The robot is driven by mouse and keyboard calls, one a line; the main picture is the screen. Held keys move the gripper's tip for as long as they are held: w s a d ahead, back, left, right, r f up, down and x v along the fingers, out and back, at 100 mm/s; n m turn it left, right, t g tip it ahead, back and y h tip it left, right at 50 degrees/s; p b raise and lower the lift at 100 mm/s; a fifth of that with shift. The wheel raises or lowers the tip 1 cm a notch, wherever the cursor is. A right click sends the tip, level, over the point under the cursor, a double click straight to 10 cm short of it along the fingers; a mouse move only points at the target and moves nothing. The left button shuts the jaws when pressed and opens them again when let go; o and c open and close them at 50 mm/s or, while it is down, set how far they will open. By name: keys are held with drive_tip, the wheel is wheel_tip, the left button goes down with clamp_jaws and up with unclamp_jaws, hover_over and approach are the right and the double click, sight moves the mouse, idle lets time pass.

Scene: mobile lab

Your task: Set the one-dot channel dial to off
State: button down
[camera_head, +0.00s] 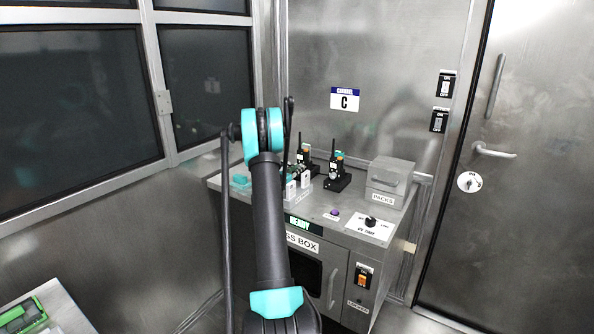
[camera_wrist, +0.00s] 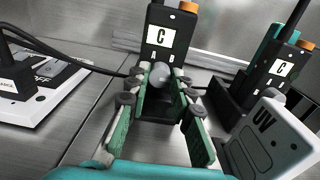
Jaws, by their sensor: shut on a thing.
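In the wrist view my gripper (camera_wrist: 158,82) has its green-padded fingers closed on a small grey rounded knob (camera_wrist: 160,74). In the head view my arm hides most of the gripper and the knob.
A second radio (camera_wrist: 272,68) labelled C and a white block marked UV (camera_wrist: 275,140) stand close on the right. In the head view the metal cabinet (camera_head: 390,237) carries a PACKS box (camera_head: 389,181) and a black timer dial (camera_head: 370,221). A dark cable runs behind my fingers.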

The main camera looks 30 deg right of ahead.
drive_tip(key=shift+n, duration=0.3)
drive_tip(key=n, duration=1)
drive_tip(key=shift+w+a, duration=0.1)
idle(0.5)
drive_tip(key=c, duration=1.3)
unclamp_jaws()
drive_tip(key=shift+v, duration=4)
